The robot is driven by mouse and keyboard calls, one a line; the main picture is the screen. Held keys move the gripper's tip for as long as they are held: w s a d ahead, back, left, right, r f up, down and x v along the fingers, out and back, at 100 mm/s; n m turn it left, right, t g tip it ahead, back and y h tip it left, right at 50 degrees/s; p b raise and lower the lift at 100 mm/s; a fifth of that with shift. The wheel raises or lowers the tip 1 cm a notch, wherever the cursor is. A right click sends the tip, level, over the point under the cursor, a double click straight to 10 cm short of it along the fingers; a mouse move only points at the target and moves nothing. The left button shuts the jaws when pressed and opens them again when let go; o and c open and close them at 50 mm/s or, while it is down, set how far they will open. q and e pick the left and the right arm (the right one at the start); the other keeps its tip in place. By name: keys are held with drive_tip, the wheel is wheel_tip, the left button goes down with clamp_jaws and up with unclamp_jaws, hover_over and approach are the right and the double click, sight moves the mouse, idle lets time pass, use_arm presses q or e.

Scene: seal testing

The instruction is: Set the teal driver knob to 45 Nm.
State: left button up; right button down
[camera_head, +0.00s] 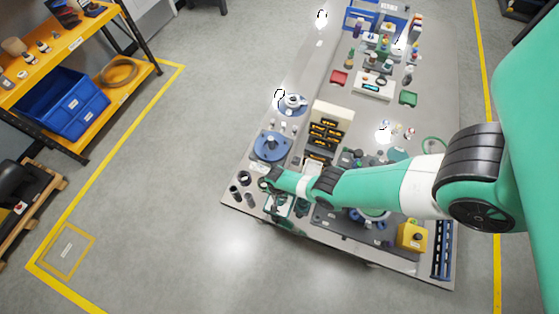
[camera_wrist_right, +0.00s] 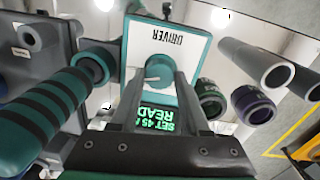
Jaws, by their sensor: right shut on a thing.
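The driver station is a white-faced box (camera_wrist_right: 172,45) with teal sides, marked DRIVER, upside down in the right wrist view. Its small round knob (camera_wrist_right: 158,72) sits between the fingers of my right gripper (camera_wrist_right: 160,78), which is shut on it. Below the knob, a green-lit display (camera_wrist_right: 157,118) reads "SET 45" with a second line starting "READ"; my fingers hide part of it. In the head view, my right gripper (camera_head: 272,180) is over the bench's near left corner, and its fingertips are too small to make out. My left gripper is not in view.
A teal handle with black bands (camera_wrist_right: 45,112) lies left of the station in the wrist view. Grey tubes (camera_wrist_right: 255,62) and dark ringed cups (camera_wrist_right: 252,105) stand to its right. A blue round fixture (camera_head: 270,147) and a yellow box (camera_head: 411,237) are on the bench.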

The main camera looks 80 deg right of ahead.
sight(279, 199)
drive_tip(key=shift+m, duration=0.6)
drive_tip(key=shift+c, duration=1.9)
unclamp_jaws()
drive_tip(key=shift+r, duration=0.15)
wheel_tip(279, 199, up, 11)
drive_tip(key=p, duration=1.1)
drive_tip(key=shift+w+r, duration=0.15)
drive_tip(key=shift+w, duration=0.05)
